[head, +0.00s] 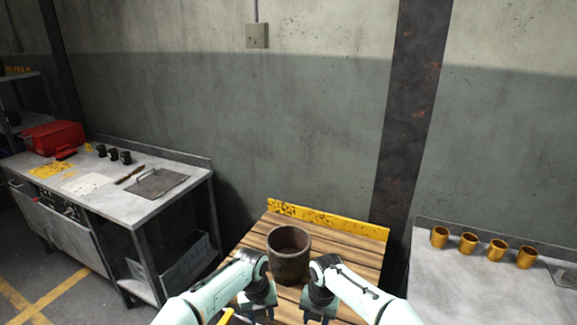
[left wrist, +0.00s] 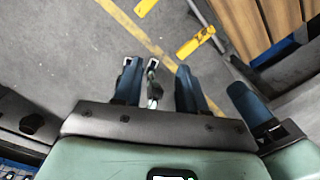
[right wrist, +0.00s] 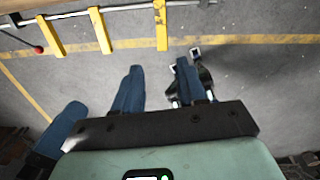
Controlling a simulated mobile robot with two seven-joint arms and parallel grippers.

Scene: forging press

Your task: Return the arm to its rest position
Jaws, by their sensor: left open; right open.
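My left gripper (head: 257,314) hangs over the near part of the wooden-topped table, in front of and to the left of a dark metal pot. In the left wrist view its blue fingers (left wrist: 159,90) are apart with bare floor below. My right gripper (head: 318,314) is beside it on the right, in front of the pot. In the right wrist view its fingers (right wrist: 158,88) are also apart, over floor. Both grippers are empty. Both arms are bent forward, low in the head view. The rest position itself is not marked in the frames.
The dark pot (head: 289,256) stands upright on the wooden table (head: 341,244), close beyond both grippers. A left bench (head: 110,206) holds a red toolbox (head: 53,138) and black cups. A right bench (head: 455,284) holds several brass cups (head: 468,243). A yellow-barred rail (right wrist: 160,25) shows in the right wrist view.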

